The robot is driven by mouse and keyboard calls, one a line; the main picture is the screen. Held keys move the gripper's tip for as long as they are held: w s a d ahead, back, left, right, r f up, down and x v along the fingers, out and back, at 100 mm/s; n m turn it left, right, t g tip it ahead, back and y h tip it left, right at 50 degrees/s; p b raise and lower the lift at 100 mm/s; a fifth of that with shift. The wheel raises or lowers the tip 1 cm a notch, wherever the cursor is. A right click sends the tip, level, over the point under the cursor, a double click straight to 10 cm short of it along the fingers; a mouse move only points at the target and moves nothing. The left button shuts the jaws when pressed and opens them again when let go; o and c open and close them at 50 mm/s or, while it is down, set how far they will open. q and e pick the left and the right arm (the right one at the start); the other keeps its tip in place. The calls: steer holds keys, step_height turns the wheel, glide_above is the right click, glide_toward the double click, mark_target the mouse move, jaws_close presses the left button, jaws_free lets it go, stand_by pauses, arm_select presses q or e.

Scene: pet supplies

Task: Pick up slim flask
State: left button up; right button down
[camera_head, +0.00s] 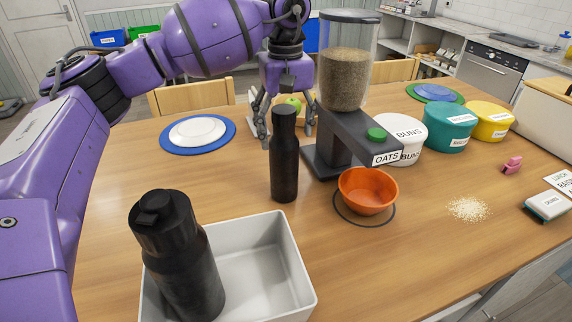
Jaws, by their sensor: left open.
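A slim black flask (285,160) stands upright on the wooden table, left of the dispenser. A wider black flask (178,255) with a lidded top stands in the white bin (262,265) at the front. My left gripper (286,122) points down at the slim flask's upper part, with its fingers open. One finger shows on each side of the flask's top, which hides part of the gripper. I cannot tell whether they touch. My right gripper is not in view.
An oats dispenser (346,75) stands close right of the slim flask, with an orange bowl (368,188) before it. Labelled tubs (447,127) line the right. A blue plate (170,146) with a white plate lies left. Spilled oats (468,209) lie front right.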

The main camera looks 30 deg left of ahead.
mark_target(286, 145)
arm_select(q)
steer(key=shift+f+p, duration=0.3)
steer(key=shift+f, duration=2)
steer(key=shift+w, duration=0.1)
steer(key=shift+c, duration=0.3)
jaws_close()
